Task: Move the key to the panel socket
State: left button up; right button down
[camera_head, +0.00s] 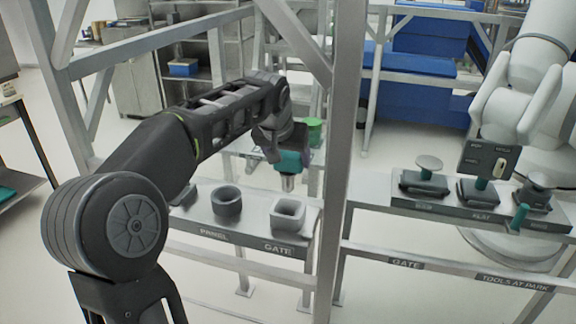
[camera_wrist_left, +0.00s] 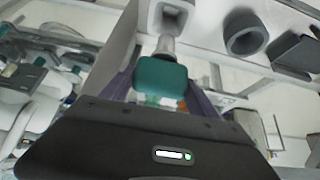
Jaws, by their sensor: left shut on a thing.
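The key has a teal handle (camera_head: 289,160) and a pale metal tip, and it points down. My left gripper (camera_head: 287,152) is shut on its handle, above the bench ledge. In the left wrist view the teal handle (camera_wrist_left: 162,78) sits between my fingers, with its metal tip close to the pale square socket (camera_wrist_left: 174,14) in the picture. The dark round socket (camera_head: 227,201) stands on the ledge above the PANEL label (camera_head: 214,234). My right gripper is not in view.
A grey upright post (camera_head: 342,150) stands just right of the ledge. A shelf (camera_head: 400,198) beyond it holds several dark holders with tools. A large white arm (camera_head: 530,85) stands at the far right. A green cylinder (camera_head: 314,130) is behind my left gripper.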

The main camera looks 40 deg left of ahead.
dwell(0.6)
pick_arm(q)
jog(key=shift+r+p, duration=2.55)
jog(key=shift+r, duration=0.5)
